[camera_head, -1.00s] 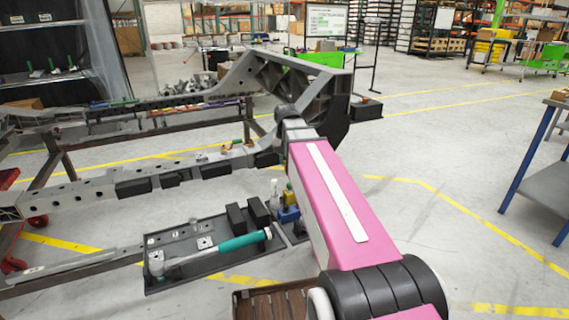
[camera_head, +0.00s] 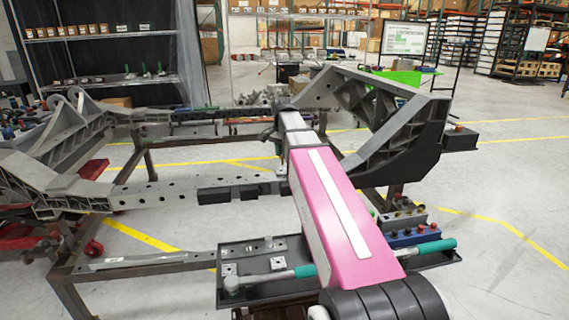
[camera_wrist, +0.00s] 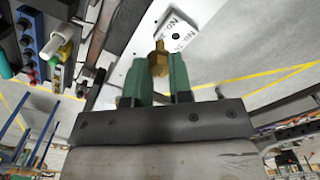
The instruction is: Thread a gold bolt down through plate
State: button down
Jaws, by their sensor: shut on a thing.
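A gold bolt (camera_wrist: 158,61) is pinched between the green fingertips of my gripper (camera_wrist: 162,76) in the wrist view. Its narrow shank points away from the gripper. A white plate (camera_wrist: 187,27) with dark lettering and a dark round hole lies beyond the fingertips. The bolt's tip shows left of and below the hole in the picture, not over it. I cannot tell the gap between bolt and plate.
A dark tray (camera_head: 232,297) with a teal-handled wrench (camera_head: 272,278) lies in front of the frame. A blue socket holder (camera_head: 412,238) is right of my arm; blue and red fittings show at the wrist view's upper left. A tall dark bracket (camera_head: 425,125) rises behind. Floor at right is clear.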

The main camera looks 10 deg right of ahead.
jog(key=w+r+m, duration=0.2)
jog(key=w+m, duration=0.1)
send_over(281, 171)
jog(key=shift+w+d+f, duration=0.1)
jog(key=shift+w+f, duration=0.05)
jog(key=shift+f, duration=2.35)
jog(key=shift+f, duration=0.2)
jog(key=shift+f, duration=0.45)
jog(key=shift+f, duration=0.25)
jog(key=shift+f, duration=0.5)
jog(key=shift+f, duration=0.15)
